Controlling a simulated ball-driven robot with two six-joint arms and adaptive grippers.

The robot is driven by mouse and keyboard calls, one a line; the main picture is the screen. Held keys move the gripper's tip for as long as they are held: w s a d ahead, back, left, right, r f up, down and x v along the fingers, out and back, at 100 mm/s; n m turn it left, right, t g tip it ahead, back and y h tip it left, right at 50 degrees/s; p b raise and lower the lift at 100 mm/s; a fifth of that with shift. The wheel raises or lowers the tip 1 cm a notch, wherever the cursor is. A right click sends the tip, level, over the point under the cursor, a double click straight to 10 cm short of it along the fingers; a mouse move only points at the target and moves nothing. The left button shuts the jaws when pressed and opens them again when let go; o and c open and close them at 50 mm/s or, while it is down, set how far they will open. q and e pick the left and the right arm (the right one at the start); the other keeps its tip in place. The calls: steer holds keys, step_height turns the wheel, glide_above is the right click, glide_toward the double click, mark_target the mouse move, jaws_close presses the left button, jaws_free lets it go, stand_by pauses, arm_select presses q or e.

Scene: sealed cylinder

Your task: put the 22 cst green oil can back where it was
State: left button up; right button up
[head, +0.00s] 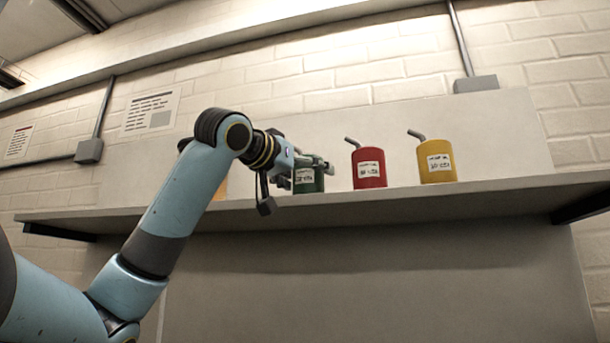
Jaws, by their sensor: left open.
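The green oil can (307,184) stands upright on the shelf (420,200), with a white label on its front. The label is too small to read surely. My left gripper (308,164) is at the can, reaching over from the left. It is open, its fingers around or just behind the can's upper part. The can's top and spout are hidden by the gripper. I cannot tell whether the fingers touch it. My right gripper is out of view.
A red can (369,169) stands right of the green one, then a yellow can (437,161), both with grey spouts. An orange-yellow thing (221,189) is mostly hidden behind my left arm. The shelf is bare at the far right.

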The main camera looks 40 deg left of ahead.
arm_select(q)
steer(key=s+d+b, duration=0.2)
steer(key=s+b, duration=0.3)
steer(key=s, duration=0.6)
steer(key=shift+s, duration=0.4)
steer(key=shift+d, duration=0.1)
steer(key=shift+f, duration=0.1)
